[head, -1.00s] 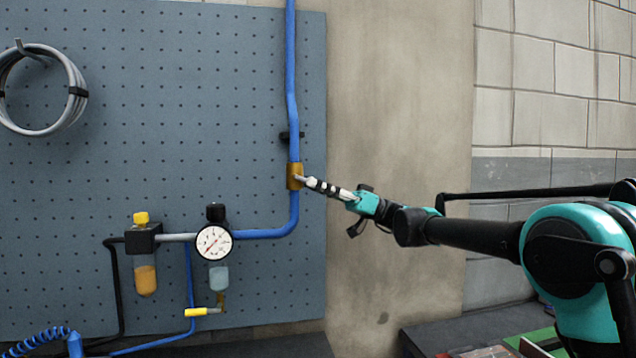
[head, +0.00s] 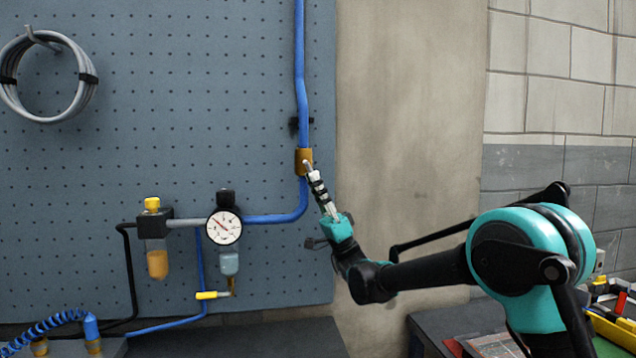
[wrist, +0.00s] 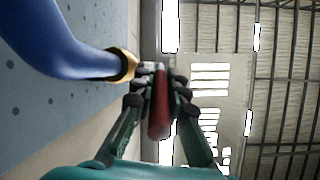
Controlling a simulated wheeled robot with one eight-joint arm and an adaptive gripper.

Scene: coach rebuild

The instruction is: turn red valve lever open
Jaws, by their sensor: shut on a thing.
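The red lever (wrist: 159,108) shows in the wrist view between the two fingers of my gripper (wrist: 158,92), which are shut on it. The brass valve body (head: 301,161) sits on the vertical blue pipe in the head view, and it also shows in the wrist view (wrist: 125,65). In the head view my gripper (head: 315,182) is just below and right of the valve body, and its fingers point up and slightly left. The fingers hide most of the lever there; a light stub shows at the valve.
The blue pipe (head: 300,80) runs down the pegboard (head: 150,100) and bends left to a round gauge (head: 224,227). A yellow-capped filter (head: 153,235) stands left of it. A hose coil (head: 80,85) hangs upper left. Bare wall (head: 410,120) lies right of the pegboard.

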